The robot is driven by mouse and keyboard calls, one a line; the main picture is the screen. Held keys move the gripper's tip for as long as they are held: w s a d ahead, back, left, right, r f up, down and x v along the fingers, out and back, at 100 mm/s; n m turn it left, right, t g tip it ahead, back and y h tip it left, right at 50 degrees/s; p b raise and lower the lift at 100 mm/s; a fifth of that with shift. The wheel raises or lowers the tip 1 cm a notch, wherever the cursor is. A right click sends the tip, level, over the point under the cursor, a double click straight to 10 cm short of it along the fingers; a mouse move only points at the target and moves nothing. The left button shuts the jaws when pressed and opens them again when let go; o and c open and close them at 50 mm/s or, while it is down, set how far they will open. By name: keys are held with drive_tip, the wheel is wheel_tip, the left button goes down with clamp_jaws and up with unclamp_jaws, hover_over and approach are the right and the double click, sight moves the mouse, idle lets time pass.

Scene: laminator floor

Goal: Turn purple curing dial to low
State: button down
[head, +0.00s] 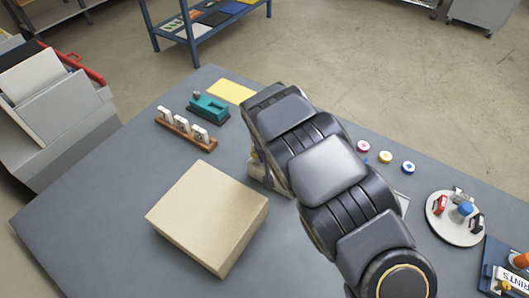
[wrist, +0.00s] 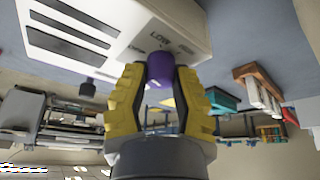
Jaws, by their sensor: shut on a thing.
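The purple curing dial (wrist: 161,66) sits on the face of a pale machine (wrist: 185,15) in the wrist view. My gripper (wrist: 160,72) has its two yellow fingers closed on either side of the dial, holding it. The word LOW is printed on the machine face close to the dial. I cannot read where the dial's pointer stands. In the head view my arm hides the dial and the fingers. Only a small pale part of the machine (head: 267,180) shows beside the arm.
A cardboard box (head: 208,216) stands on the grey table left of my arm. A rack with white pieces (head: 187,130), a teal tool (head: 208,107) and a yellow sheet (head: 231,91) lie behind it. Several coloured round pieces (head: 385,156) and a round tray (head: 440,229) are at right.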

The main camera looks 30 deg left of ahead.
drive_tip(key=m+h, duration=0.1)
drive_tip(key=m, duration=0.3)
drive_tip(key=shift+f+m+t+h, duration=0.1)
drive_tip(key=shift+m+t+h, duration=0.2)
drive_tip(key=shift+h, duration=0.1)
drive_tip(key=shift+m, duration=0.3)
drive_tip(key=c, duration=0.8)
unclamp_jaws()
drive_tip(key=shift+o, duration=0.2)
drive_tip(key=shift+r, duration=0.2)
drive_tip(key=v, duration=1.1)
drive_tip(key=shift+s+r, duration=0.25)
drive_tip(key=shift+r, duration=0.05)
